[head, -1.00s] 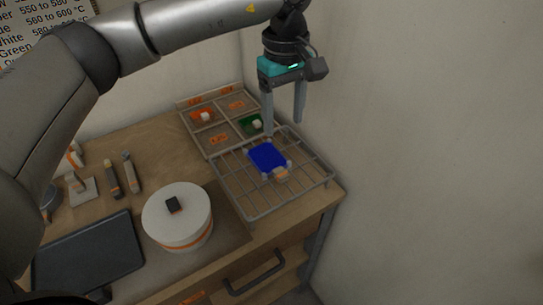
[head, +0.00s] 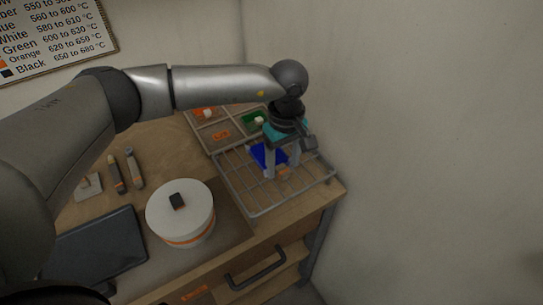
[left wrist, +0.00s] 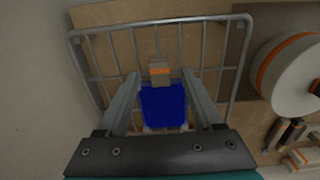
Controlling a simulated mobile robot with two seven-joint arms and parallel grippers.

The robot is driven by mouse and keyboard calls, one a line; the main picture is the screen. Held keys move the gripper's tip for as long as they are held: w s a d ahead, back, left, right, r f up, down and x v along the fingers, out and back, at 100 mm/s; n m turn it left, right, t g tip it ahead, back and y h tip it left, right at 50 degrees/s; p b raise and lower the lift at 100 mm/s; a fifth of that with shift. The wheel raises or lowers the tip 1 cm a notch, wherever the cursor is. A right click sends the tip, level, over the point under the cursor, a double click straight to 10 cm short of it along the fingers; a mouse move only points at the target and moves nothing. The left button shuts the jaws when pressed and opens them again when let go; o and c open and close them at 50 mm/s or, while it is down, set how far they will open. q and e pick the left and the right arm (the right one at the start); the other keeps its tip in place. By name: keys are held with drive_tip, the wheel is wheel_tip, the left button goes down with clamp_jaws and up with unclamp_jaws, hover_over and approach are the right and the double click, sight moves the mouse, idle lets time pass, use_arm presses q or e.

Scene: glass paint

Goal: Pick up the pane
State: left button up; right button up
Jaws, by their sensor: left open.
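The blue pane (head: 262,154) lies on the wire rack (head: 246,195), partly hidden by my left gripper in the head view. In the left wrist view the pane (left wrist: 163,105) lies between the two fingers, with a small tan block with an orange band (left wrist: 159,73) at its far edge. My left gripper (head: 283,174) is open, pointing down over the rack, with a finger on each side of the pane. I cannot tell whether the fingers touch it. My right gripper is not in view.
A white round kiln with an orange band (head: 181,212) stands left of the rack. A divided tray (head: 222,133) with orange and green panes is behind it. A dark slab (head: 98,248) and tools (head: 133,168) lie further left. A wall rises close on the right.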

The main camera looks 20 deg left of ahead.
use_arm(q)
drive_tip(key=shift+f, duration=0.65)
clamp_jaws()
